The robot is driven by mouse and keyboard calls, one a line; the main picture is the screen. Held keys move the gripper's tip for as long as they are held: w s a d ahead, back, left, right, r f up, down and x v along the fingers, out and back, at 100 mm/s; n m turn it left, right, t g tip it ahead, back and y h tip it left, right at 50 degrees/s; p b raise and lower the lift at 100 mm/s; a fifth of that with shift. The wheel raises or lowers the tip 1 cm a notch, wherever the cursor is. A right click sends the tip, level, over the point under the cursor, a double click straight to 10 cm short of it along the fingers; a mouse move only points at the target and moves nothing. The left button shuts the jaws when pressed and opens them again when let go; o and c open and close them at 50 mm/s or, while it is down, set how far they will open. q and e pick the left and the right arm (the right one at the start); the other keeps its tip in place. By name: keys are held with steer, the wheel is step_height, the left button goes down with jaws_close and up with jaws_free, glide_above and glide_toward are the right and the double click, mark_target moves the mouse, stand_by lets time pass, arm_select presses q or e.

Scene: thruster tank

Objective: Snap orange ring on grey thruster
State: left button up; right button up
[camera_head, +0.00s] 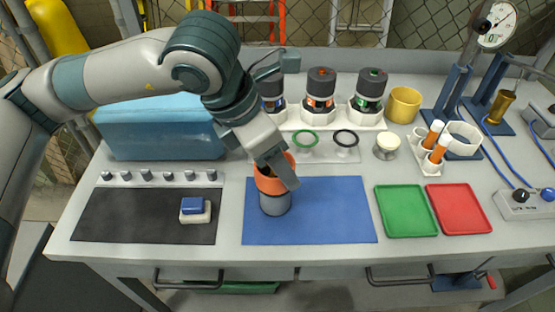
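The grey thruster (275,204) stands upright on the blue mat (335,212). The orange ring (267,186) is at its top, around or just on the upper end. I cannot tell whether it is fully seated. My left gripper (282,172) reaches down from the upper left to the ring. One finger lies across the ring's right side. The other finger is mostly hidden, so I cannot tell whether the grip is closed on the ring. My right gripper is not in view.
Several dark-topped thrusters (320,88) stand in white holders behind. Green (305,139) and black (345,138) rings sit in front of them. Green (406,211) and red (459,209) trays lie right of the mat. A blue box (160,128) and black mat (140,222) are left.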

arm_select(q)
steer(key=shift+f, duration=0.15)
stand_by(0.5)
steer(key=o, duration=1.1)
steer(key=p+v, duration=0.5)
steer(key=v, duration=1.2)
